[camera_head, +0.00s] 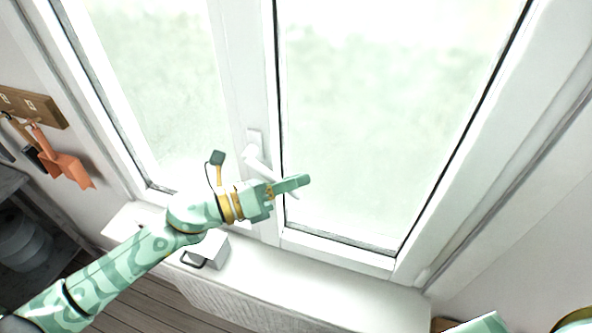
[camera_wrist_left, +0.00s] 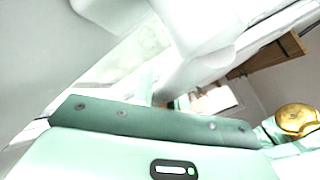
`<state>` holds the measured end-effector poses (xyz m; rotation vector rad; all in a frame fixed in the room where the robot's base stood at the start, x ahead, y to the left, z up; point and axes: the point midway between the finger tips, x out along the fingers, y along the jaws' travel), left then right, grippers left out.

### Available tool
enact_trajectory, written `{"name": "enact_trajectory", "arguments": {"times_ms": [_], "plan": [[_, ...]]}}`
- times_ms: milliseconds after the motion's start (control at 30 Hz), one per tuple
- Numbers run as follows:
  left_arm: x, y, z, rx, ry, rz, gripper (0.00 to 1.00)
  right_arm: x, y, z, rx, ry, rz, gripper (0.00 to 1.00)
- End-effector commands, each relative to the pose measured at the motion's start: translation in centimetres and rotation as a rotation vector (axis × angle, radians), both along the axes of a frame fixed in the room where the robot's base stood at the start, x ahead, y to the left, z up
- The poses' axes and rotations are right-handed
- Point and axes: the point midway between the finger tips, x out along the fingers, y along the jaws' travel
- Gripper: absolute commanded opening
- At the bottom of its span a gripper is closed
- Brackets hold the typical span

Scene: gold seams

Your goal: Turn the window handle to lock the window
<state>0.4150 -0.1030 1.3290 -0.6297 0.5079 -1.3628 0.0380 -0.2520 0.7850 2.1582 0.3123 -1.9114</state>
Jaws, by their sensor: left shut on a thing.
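The white window handle (camera_head: 257,160) is on the middle frame between the two window panes. Its lever slants down to the right from its mount, and its tip shows just below my gripper. My left gripper (camera_head: 287,186) is shut on the lever near its lower end, and its fingers hide part of it. In the left wrist view, the white handle (camera_wrist_left: 197,62) stands large and close above a green finger (camera_wrist_left: 150,119). A green part of my right arm shows at the bottom right of the head view; its jaws cannot be made out.
The white window sill (camera_head: 330,277) runs below the window, with a small grey-white box (camera_head: 211,250) on it. A wooden rack (camera_head: 35,104) with an orange hanging item (camera_head: 66,168) is on the left wall.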

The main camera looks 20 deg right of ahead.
Motion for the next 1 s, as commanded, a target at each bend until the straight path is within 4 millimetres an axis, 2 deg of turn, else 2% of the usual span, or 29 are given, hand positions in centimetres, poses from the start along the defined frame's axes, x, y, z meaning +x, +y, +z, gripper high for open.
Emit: {"name": "enact_trajectory", "arguments": {"times_ms": [200,700,733,800,1000], "plan": [[0.17,0.25,-0.37,0.057,-0.039,-0.002,0.0,0.0,0.0,0.75,0.0,0.0,0.0,0.0],[0.23,0.33,-0.62,0.073,-0.05,-0.001,0.0,0.0,0.01,0.83,0.0,0.0,0.0,0.0],[0.23,0.33,-0.62,0.073,-0.05,-0.001,0.21,0.0,0.01,0.83,0.0,0.0,0.0,0.0],[0.24,0.33,-0.63,0.073,-0.05,-0.001,0.37,0.0,0.01,0.83,0.0,0.0,0.001,0.0],[0.24,0.33,-0.65,0.073,-0.05,-0.001,0.37,0.0,0.01,0.83,0.0,0.0,0.001,0.0]]}}
